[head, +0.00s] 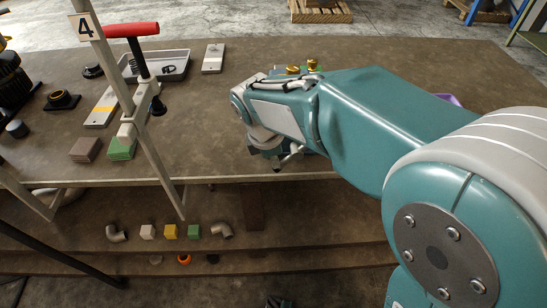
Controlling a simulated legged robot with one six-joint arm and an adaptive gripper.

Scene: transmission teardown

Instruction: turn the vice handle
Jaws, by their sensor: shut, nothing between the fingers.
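My arm reaches in from the right, and its wrist bends down over the front edge of the brown workbench (215,130). My gripper (277,165) hangs below the wrist, small and partly covered by my own links. Its fingers look shut, and I see nothing held between them. I cannot clearly make out the vice or its handle. Small pale and dark parts crowd around the gripper, and I cannot tell whether it touches any of them. My forearm hides the bench behind it.
A pale post with a "4" tag (85,25) stands left, near a red-handled tool (131,29). A grey tray (172,64) and a green block (121,149) lie on the bench. Brass-topped parts (312,65) show behind my arm. Pipe elbows and coloured blocks (171,231) sit on the lower shelf.

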